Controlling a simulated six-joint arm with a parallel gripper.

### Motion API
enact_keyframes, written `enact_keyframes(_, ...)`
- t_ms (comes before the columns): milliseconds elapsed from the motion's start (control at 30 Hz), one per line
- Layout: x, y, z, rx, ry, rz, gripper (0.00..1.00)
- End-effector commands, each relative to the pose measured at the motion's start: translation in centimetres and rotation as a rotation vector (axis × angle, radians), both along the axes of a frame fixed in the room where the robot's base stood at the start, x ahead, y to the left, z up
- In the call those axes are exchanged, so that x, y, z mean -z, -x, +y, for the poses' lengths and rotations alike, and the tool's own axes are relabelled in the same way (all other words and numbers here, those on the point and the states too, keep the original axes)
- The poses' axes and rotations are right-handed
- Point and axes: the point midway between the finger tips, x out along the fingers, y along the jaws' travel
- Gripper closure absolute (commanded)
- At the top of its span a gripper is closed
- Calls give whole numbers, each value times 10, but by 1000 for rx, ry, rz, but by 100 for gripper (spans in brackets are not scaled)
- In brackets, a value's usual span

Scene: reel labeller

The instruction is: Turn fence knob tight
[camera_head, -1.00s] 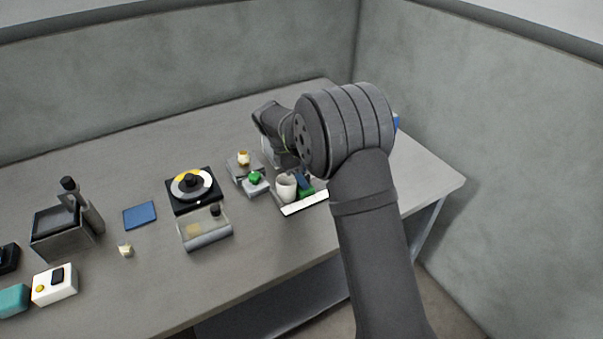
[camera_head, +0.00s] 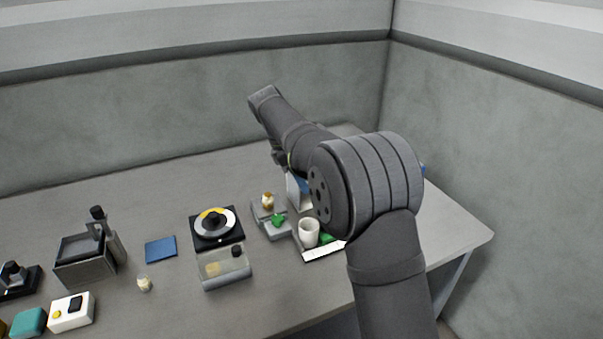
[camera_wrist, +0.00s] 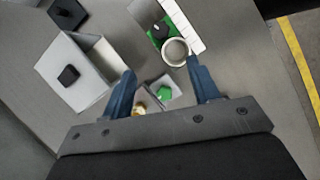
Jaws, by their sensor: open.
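My gripper (camera_wrist: 160,68) is open and empty, its two blue fingers spread above the bench in the wrist view. Below and between the fingers are a green knob (camera_wrist: 164,93) on a grey block and a brass-coloured knob (camera_wrist: 140,107), partly covered by the gripper body. Beyond the fingertips, a black knob (camera_wrist: 160,32) sits on a green plate beside a white strip (camera_wrist: 187,22). I cannot tell for sure which knob is the fence knob. In the head view the green knob (camera_head: 278,220) and brass knob (camera_head: 268,200) show clear of my arm.
A white cup (camera_head: 309,232) stands close by the green plate; it is also in the wrist view (camera_wrist: 176,51). A white box (camera_wrist: 88,60) with a black knob lies left. A reel turntable (camera_head: 214,223) and clear-lidded box (camera_head: 223,267) stand left. The right bench edge is near.

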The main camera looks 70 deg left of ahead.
Motion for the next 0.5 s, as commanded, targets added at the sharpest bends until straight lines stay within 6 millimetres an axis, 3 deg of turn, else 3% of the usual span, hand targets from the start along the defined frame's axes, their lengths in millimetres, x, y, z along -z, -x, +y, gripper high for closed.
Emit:
enact_keyframes(400,-8,3,1,0,0,0,45)
enact_keyframes(500,-9,-4,-2,3,-5,25,45)
